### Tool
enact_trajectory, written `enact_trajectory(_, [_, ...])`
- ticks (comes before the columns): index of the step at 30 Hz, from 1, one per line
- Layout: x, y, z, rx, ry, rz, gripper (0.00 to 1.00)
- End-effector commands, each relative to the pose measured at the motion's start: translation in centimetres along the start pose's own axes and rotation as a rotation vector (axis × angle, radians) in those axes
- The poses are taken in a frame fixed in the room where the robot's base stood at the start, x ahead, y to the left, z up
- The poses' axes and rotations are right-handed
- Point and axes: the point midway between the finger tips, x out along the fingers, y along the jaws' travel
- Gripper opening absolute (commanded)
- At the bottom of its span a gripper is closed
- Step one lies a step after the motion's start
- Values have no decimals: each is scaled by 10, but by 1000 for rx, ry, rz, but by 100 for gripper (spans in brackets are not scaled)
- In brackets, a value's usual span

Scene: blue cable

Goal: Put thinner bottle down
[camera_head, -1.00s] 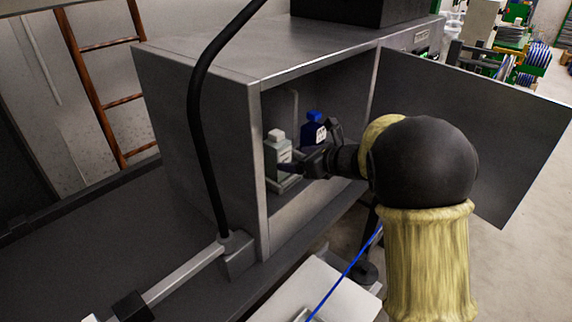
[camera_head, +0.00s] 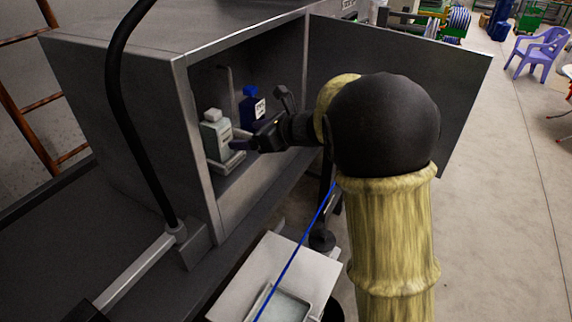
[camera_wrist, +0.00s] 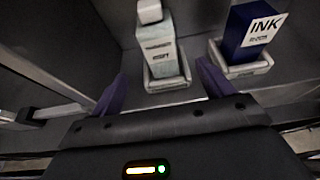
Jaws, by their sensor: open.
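A pale bottle with a white cap, which looks like the thinner bottle (camera_head: 216,135), stands upright in a small tray inside the open metal cabinet. It also shows in the wrist view (camera_wrist: 160,45), standing in its tray (camera_wrist: 168,84). My gripper (camera_head: 262,120) reaches into the cabinet opening. In the wrist view its two purple fingers (camera_wrist: 158,88) are spread apart, with the bottle just beyond and between them, and nothing held. In the head view my gripper partly overlaps the tray area, so its exact gap to the bottle is unclear.
A blue ink bottle (camera_head: 252,108) stands beside it in its own tray (camera_wrist: 246,65). The cabinet (camera_head: 120,110) has its door (camera_head: 400,90) swung open to the right. A black cable (camera_head: 125,110) rises in front. A blue cable (camera_head: 295,250) runs below over a pale surface (camera_head: 250,270).

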Motion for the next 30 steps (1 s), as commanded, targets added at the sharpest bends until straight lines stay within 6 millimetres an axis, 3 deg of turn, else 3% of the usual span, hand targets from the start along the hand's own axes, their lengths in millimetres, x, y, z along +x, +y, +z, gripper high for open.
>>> enact_trajectory(5, [-2,-3,-1,42,-4,-21,80])
enact_trajectory(8, [-10,-15,-3,182,-19,-92,80])
enact_trajectory(14, [-48,-50,-27,777,-109,-354,80])
enact_trajectory(18, [-84,-64,-61,1270,-218,-554,80])
enact_trajectory(22, [-119,-63,-102,1724,-348,-735,80])
enact_trajectory(26, [-154,-45,-146,2168,-513,-923,80])
enact_trajectory(30, [-187,-7,-193,2616,-736,-1142,80])
